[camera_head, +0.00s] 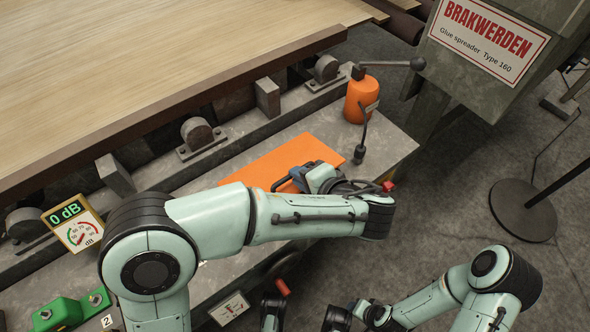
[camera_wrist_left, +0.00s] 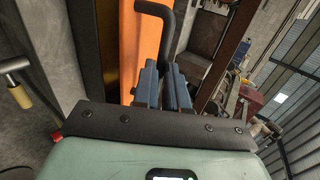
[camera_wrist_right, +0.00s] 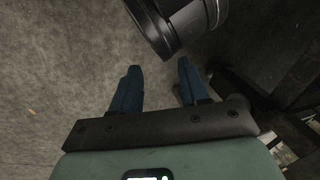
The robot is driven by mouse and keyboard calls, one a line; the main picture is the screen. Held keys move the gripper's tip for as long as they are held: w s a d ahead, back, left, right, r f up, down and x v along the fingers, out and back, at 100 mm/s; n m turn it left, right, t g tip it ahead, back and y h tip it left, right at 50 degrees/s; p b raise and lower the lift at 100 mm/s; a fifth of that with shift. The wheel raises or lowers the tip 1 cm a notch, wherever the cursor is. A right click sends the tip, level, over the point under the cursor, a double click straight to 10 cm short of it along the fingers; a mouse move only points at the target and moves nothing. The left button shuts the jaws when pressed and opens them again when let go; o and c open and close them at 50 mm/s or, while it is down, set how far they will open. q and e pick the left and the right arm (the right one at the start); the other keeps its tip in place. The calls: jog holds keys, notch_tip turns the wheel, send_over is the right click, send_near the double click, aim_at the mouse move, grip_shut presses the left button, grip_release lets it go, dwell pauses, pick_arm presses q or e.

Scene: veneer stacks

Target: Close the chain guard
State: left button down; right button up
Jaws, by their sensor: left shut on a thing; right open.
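The chain guard is an orange panel (camera_head: 265,162) on the grey machine bed in the head view. It looks flat there, partly covered by my left arm. In the left wrist view the orange panel (camera_wrist_left: 130,45) stands beside the fingers. My left gripper (camera_head: 287,181) is shut on its dark bent handle (camera_wrist_left: 168,30), with the blue fingers (camera_wrist_left: 161,82) together around the handle's lower end. My right gripper (camera_wrist_right: 158,80) is open and empty over the grey floor in the right wrist view. In the head view it is low, right of centre.
An orange cylinder (camera_head: 361,100) and a black-knobbed lever (camera_head: 395,65) stand beyond the panel. Veneer (camera_head: 150,60) lies at upper left. A round stand base (camera_head: 523,210) is on the right floor.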

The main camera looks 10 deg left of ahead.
pick_arm(q)
jog(key=f, duration=0.1)
jog(key=f+b, duration=0.1)
jog(key=s+d+f, duration=0.1)
jog(key=shift+f+b, duration=0.1)
jog(key=shift+b, duration=0.25)
jog(key=c, duration=1.2)
grip_release()
jog(key=shift+w+a, duration=0.1)
jog(key=shift+o, duration=0.2)
pick_arm(e)
jog(key=shift+t+h, duration=0.3)
jog(key=shift+t, duration=0.3)
jog(key=w+d+f, duration=0.2)
jog(key=w, duration=0.1)
jog(key=shift+w+f, duration=0.15)
jog(key=shift+w, duration=0.05)
pick_arm(q)
jog(key=p+v, duration=0.3)
jog(key=v, duration=1)
jog(key=shift+d, duration=0.2)
pick_arm(e)
jog(key=s+a+r+g, duration=0.1)
jog(key=s+a+r, duration=0.1)
jog(key=s+r, duration=0.1)
jog(key=shift+s+a+y, duration=0.2)
jog(key=shift+s+y, duration=0.2)
jog(key=shift+s, duration=0.45)
